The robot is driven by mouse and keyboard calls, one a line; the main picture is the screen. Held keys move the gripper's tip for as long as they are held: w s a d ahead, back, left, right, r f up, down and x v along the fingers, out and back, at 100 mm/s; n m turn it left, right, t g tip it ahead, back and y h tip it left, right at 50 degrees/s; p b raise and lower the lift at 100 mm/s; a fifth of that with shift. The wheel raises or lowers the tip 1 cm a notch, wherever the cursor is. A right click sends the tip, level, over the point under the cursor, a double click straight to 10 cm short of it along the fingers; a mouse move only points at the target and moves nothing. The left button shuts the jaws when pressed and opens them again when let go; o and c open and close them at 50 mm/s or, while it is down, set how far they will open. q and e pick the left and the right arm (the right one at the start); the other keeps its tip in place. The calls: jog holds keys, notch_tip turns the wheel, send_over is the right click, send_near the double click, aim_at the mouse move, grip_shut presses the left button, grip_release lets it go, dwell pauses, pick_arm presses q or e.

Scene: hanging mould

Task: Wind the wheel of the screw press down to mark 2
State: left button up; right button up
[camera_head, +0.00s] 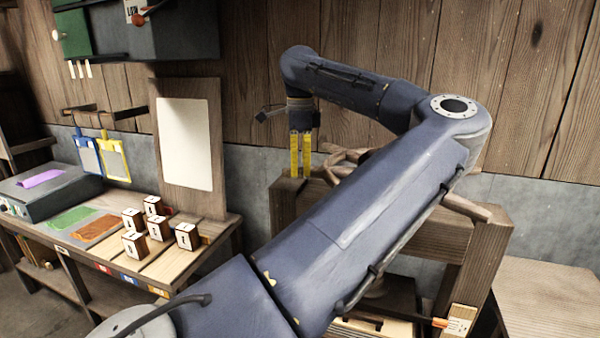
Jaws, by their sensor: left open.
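The screw press (485,240) is a wooden frame standing right of centre, largely hidden behind my left arm. Its wooden wheel shows only in parts: some spokes (345,157) left of the arm and a spoke end (466,207) on the right. An orange pointer (439,322) is low on the right, beside a pale mark plate (460,318); its marks are too small to read. My left gripper (301,156) points down with two yellow fingers, open, by the wheel's left side above the frame's left post. I cannot tell if it touches the wheel. My right gripper is out of view.
A wooden bench (200,262) on the left carries several lettered or numbered cubes (134,243), a dark box (45,190) and coloured patches. A framed white panel (186,143) stands behind. Blue and yellow tags (115,160) hang there. A bare wooden surface (550,295) is at right.

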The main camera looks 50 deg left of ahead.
pick_arm(q)
jog(key=shift+f, duration=0.9)
jog(key=shift+c, duration=0.3)
grip_shut()
